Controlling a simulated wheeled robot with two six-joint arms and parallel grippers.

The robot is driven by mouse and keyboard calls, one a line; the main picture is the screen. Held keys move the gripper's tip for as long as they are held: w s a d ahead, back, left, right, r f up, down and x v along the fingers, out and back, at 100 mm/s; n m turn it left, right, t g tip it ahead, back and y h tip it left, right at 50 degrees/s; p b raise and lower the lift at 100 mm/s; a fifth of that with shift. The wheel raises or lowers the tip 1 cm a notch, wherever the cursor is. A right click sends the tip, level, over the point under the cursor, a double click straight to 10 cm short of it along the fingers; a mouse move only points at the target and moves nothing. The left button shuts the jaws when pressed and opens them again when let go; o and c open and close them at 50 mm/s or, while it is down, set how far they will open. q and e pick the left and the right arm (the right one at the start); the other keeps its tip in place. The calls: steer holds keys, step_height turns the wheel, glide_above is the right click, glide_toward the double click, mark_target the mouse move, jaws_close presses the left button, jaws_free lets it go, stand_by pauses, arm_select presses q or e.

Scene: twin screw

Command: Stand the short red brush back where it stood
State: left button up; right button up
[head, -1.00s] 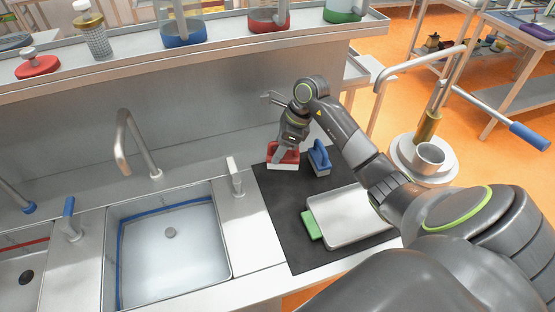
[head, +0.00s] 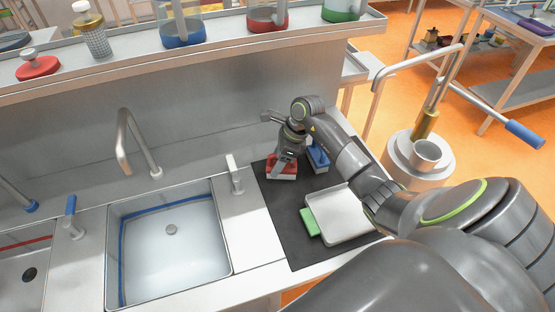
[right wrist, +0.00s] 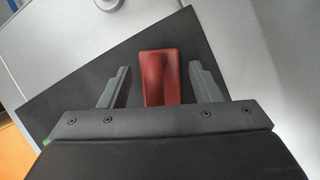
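The short red brush (head: 274,170), with a pale base, appears to stand upright on the dark mat (head: 270,209), left of the blue brush (head: 319,159). My right gripper (head: 280,165) is over the red brush and partly hides it. In the right wrist view the red brush (right wrist: 163,78) lies between the two fingers of my right gripper (right wrist: 162,85). A gap shows on each side, so the fingers are open and not gripping it. My left gripper is not in view.
A metal tray (head: 340,215) and a green sponge-like block (head: 309,222) lie on the front of the mat. A tap handle (head: 234,173) and sink (head: 170,255) are to the left. A wall with a shelf (head: 120,72) rises behind. The mat's left front is clear.

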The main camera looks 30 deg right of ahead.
steer(key=shift+r, duration=0.1)
steer(key=shift+r, duration=0.15)
steer(key=shift+b+v, duration=2.1)
steer(key=shift+v, duration=3.8)
steer(key=shift+s, duration=0.1)
